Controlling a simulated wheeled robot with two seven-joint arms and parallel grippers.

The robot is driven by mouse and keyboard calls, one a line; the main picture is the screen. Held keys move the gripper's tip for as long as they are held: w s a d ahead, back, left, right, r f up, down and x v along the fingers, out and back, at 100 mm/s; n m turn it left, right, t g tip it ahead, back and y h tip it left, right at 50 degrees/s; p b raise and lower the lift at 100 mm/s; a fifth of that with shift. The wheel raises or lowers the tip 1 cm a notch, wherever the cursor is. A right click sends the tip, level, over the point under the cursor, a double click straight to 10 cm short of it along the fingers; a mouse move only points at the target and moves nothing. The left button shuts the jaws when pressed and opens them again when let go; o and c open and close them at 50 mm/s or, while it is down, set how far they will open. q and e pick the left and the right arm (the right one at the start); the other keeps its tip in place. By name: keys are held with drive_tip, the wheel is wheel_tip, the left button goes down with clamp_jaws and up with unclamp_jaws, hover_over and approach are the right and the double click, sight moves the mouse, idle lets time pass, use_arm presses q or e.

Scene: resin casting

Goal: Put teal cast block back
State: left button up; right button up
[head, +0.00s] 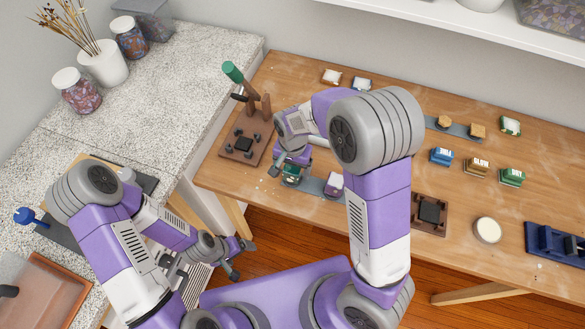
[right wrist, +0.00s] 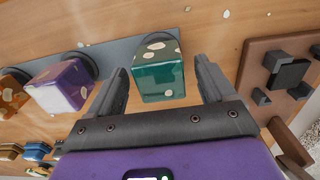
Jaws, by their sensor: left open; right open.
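The teal cast block (right wrist: 158,75) has pale flecks and stands at one end of a grey-blue strip (right wrist: 110,55). In the head view the teal block (head: 291,181) is partly covered by my right gripper (head: 290,166). My right gripper is open, with one finger on each side of the block in the wrist view; I see gaps between the fingers and the block. My left gripper (head: 240,259) is open and empty, low in front of the left counter, away from the block.
A purple block (head: 334,183) stands beside the teal one on the strip. Several small blocks, another fixture (head: 430,212) and a white-topped jar (head: 487,230) occupy the right of the table.

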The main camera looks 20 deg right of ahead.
sight(293, 168)
use_arm(q)
wheel_tip(293, 168, up, 3)
drive_tip(key=shift+p, duration=1.25)
use_arm(e)
wheel_tip(293, 168, up, 10)
drive_tip(key=shift+r, duration=0.15)
use_arm(q)
drive_tip(key=shift+s, duration=0.1)
use_arm(e)
drive_tip(key=shift+s, duration=0.1)
